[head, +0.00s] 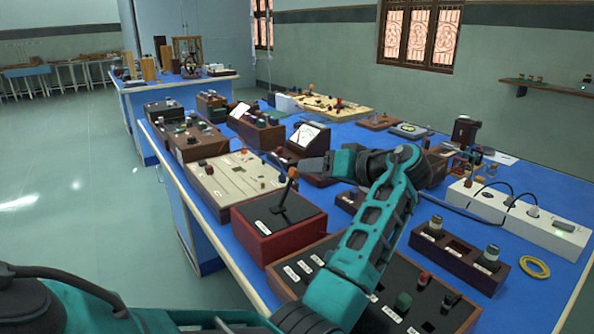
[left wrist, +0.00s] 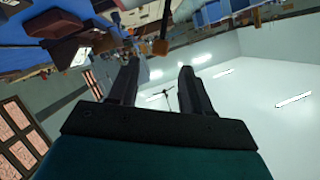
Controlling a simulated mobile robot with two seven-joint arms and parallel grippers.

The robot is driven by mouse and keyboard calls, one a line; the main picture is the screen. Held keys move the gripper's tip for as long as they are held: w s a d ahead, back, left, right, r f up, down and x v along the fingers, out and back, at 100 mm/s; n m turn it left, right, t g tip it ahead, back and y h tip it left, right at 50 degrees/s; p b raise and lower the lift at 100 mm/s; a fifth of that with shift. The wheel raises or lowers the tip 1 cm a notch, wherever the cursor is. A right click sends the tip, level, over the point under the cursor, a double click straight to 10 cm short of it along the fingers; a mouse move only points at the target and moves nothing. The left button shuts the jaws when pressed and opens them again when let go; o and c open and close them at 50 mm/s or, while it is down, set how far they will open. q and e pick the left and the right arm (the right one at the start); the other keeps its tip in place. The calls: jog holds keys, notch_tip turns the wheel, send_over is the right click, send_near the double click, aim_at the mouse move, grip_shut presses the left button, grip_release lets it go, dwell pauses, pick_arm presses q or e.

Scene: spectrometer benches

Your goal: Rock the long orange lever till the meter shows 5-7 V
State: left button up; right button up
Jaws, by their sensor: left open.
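The long lever (head: 281,200) has an orange knob on top and rises, tilted, from a dark plate on a red box (head: 265,245). Its orange knob also shows in the left wrist view (left wrist: 160,47), just beyond and between the fingertips. My left gripper (head: 310,164) is open and empty, pointing left, beside the knob and apart from it as far as I can tell. A white-faced meter (head: 305,135) in a brown case stands behind the gripper; it also seems to show in the left wrist view (left wrist: 81,57). Its needle is too small to read. My right gripper is not in view.
A beige panel with small knobs (head: 232,175) lies behind the red box. A brown-framed dark panel (head: 400,300) is under my forearm. A white power strip (head: 520,220) with cables lies at right. Another meter (head: 240,110) stands further back. The floor at left is clear.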

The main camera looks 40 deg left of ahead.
aim_at(295, 170)
pick_arm(q)
jog(key=x, duration=0.7)
grip_shut()
dwell(0.3)
